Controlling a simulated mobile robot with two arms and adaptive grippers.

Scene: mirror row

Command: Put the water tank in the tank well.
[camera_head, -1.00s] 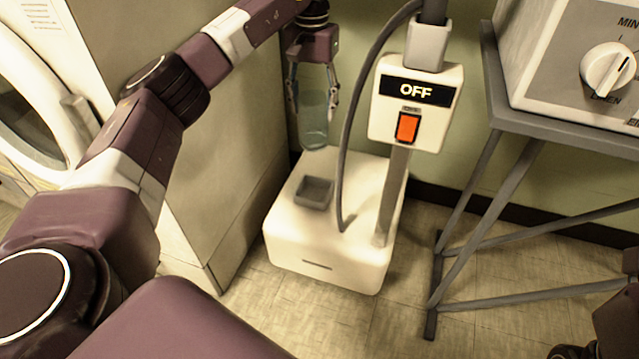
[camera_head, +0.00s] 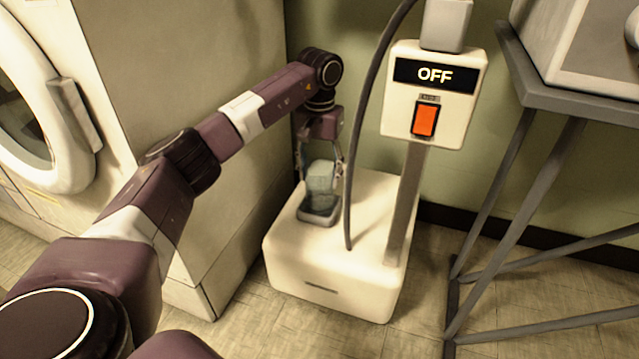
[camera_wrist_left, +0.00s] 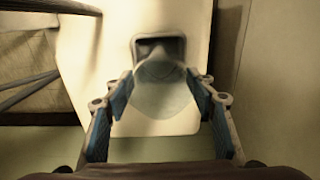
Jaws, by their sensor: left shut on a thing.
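The water tank (camera_head: 321,178) is a pale, see-through container. My left gripper (camera_head: 320,170) is shut on it, with a finger on either side. The tank well (camera_head: 316,219) is a square grey recess in the top of the white base unit. In the head view the tank overlaps the back of the well. In the left wrist view the tank (camera_wrist_left: 158,98) is between the blue finger pads, and its far end overlaps the edge of the dark well (camera_wrist_left: 160,42). I cannot tell whether its bottom is above the well or inside it. My right gripper is not in view.
A grey hose (camera_head: 358,130) curves down to the base unit close beside my left gripper. A post carries a panel (camera_head: 433,95) reading OFF with an orange switch. A large beige cabinet (camera_head: 225,90) stands left, and a grey metal stand (camera_head: 510,200) right.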

